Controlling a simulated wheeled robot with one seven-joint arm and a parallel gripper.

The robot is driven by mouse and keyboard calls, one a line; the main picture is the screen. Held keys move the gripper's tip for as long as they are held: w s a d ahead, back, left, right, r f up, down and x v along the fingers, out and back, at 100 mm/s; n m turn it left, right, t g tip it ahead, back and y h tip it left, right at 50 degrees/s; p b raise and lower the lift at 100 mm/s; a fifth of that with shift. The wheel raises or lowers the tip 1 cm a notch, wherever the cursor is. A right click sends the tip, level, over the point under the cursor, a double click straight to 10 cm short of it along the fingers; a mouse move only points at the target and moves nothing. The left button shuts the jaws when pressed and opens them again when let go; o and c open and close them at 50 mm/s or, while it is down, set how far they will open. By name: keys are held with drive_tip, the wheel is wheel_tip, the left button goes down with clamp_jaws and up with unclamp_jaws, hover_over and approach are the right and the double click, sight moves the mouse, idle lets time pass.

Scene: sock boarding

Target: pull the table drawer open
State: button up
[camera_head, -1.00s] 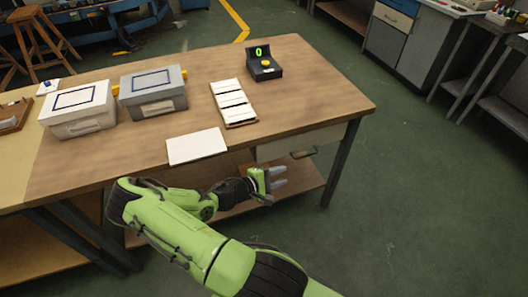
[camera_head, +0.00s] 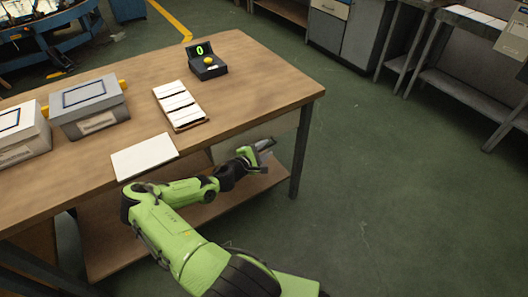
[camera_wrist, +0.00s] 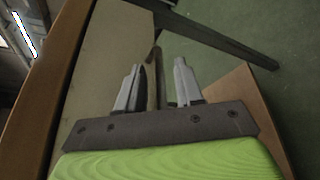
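The table drawer (camera_head: 277,130) sits under the right part of the wooden table, its pale front looking flush with the edge. Its front fills the left middle of the wrist view (camera_wrist: 108,50). The drawer handle (camera_wrist: 154,72) is a dark upright bar in the wrist view; my gripper hides it in the head view. My gripper (camera_head: 268,147) is at the drawer front. In the wrist view its two grey fingers (camera_wrist: 158,84) are apart, one on each side of the handle, with a visible gap beside it. I cannot tell whether either finger touches it.
The wooden table (camera_head: 250,75) holds a white sheet (camera_head: 144,156), a rack of white strips (camera_head: 180,105), a black counter box (camera_head: 206,62) and grey bins (camera_head: 90,105). A table leg (camera_head: 301,150) stands right of my gripper. The floor in front and right is clear.

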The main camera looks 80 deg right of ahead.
drive_tip(key=shift+d, duration=0.1)
clamp_jaws()
idle(0.3)
